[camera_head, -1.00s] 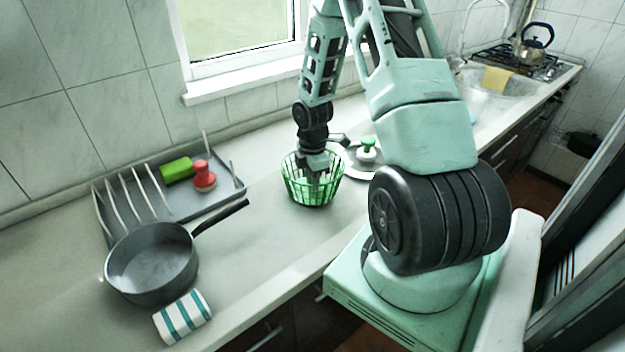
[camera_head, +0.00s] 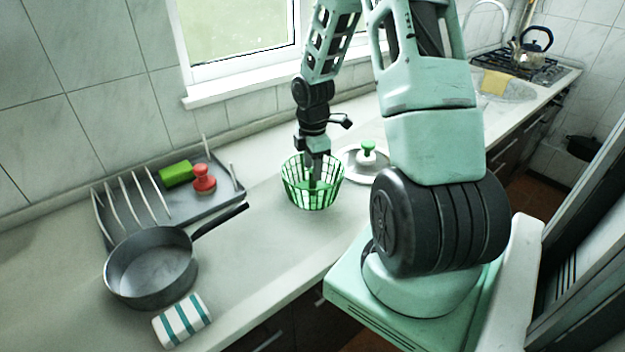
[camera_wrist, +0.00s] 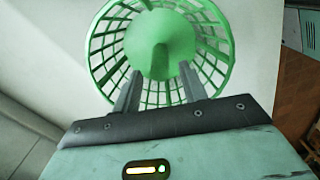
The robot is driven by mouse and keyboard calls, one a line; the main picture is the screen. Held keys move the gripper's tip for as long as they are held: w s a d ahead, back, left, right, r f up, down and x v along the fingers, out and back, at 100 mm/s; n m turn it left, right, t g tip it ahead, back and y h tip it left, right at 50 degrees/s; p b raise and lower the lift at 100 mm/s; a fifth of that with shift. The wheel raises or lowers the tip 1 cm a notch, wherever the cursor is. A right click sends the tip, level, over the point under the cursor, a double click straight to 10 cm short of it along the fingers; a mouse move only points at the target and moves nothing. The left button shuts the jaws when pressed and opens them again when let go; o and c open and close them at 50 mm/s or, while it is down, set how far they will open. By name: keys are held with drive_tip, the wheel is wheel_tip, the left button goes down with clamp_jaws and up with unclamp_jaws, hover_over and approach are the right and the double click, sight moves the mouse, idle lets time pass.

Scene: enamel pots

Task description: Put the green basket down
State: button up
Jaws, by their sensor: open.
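The green basket (camera_head: 312,196) is a slatted round bowl, upright on the pale counter (camera_head: 262,245), right of the pan. In the wrist view the basket (camera_wrist: 101,45) fills the upper middle, with a solid green cone-like part (camera_wrist: 158,42) at its centre. My gripper (camera_head: 314,186) points down into the basket from above. In the wrist view its two fingers (camera_wrist: 158,85) are apart, with the green centre beyond and between them. They look clear of it, though the exact gap is hard to judge.
A grey pan (camera_head: 150,268) and a striped cloth (camera_head: 182,320) lie at the left front. A lid with a green knob (camera_head: 368,150) lies close behind the basket's right side. Counter between pan and basket is free.

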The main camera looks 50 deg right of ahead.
sight(311, 171)
wheel_tip(311, 171, up, 6)
drive_tip(key=shift+f, duration=0.2)
drive_tip(key=shift+w+a+r, duration=0.1)
drive_tip(key=shift+a+r, duration=0.05)
drive_tip(key=shift+a, duration=0.15)
drive_tip(key=a+r+m, duration=0.1)
drive_tip(key=a+r, duration=0.2)
drive_tip(key=a, duration=0.9)
drive_tip(key=a+r+m, duration=0.1)
drive_tip(key=a+r, duration=0.2)
drive_tip(key=a, duration=0.8)
drive_tip(key=s+a+r+m, duration=0.2)
drive_tip(key=s+a+r, duration=0.1)
drive_tip(key=s+a, duration=1.4)
drive_tip(key=shift+s+m+y, duration=0.2)
drive_tip(key=shift+m+y, duration=0.1)
drive_tip(key=shift+m, duration=0.1)
